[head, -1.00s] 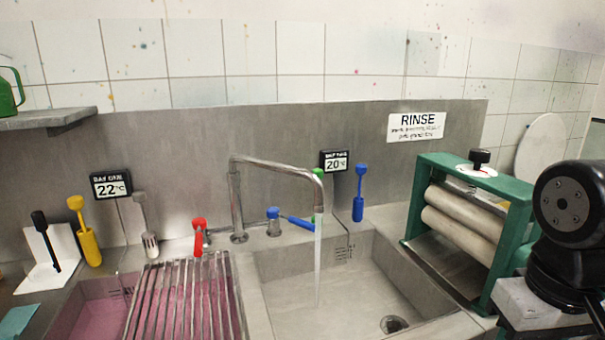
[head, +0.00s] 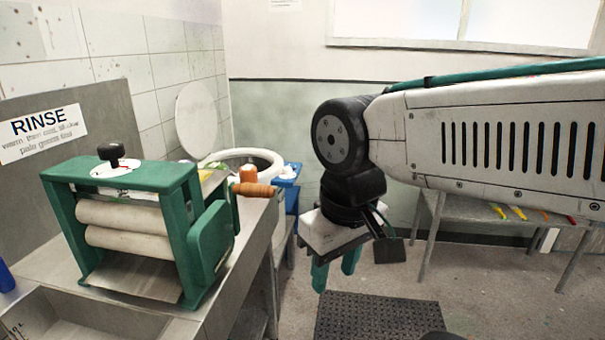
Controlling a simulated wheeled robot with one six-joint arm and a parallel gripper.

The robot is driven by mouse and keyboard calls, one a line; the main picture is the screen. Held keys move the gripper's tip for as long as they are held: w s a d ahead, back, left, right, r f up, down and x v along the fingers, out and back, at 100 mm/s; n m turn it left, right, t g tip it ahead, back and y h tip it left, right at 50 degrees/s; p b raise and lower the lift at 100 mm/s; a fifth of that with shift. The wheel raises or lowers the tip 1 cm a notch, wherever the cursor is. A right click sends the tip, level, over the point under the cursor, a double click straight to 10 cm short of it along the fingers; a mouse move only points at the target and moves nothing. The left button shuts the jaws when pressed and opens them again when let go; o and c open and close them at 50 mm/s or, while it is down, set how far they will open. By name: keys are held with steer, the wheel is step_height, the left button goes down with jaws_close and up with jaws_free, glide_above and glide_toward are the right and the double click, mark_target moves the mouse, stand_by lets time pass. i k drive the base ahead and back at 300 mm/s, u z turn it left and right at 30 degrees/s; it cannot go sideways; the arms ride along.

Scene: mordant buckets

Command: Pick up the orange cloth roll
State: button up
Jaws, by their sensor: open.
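A small orange thing (head: 248,172), which may be the orange cloth roll, shows at the far end of the steel counter, just behind an orange-brown cylinder (head: 254,189) beside the green mangle. I cannot tell for sure which of these is the cloth roll, as they are small and partly overlap. My gripper (head: 336,274) hangs in the middle of the head view with its teal fingers pointing down, apart and empty. It is to the right of the counter, over the floor, clear of the orange things.
The green mangle (head: 190,218) with pale rollers stands on the counter (head: 255,240) at left. A round white tub (head: 258,157) and a blue-and-white object (head: 289,174) are behind. A black mat (head: 370,318) lies on the floor. A low table (head: 470,218) stands at right.

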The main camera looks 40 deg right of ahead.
mark_target(248, 173)
steer(key=z, duration=0.6)
steer(key=i, duration=0.35)
steer(key=z, duration=0.6)
steer(key=i, duration=0.75)
steer(key=z, duration=0.15)
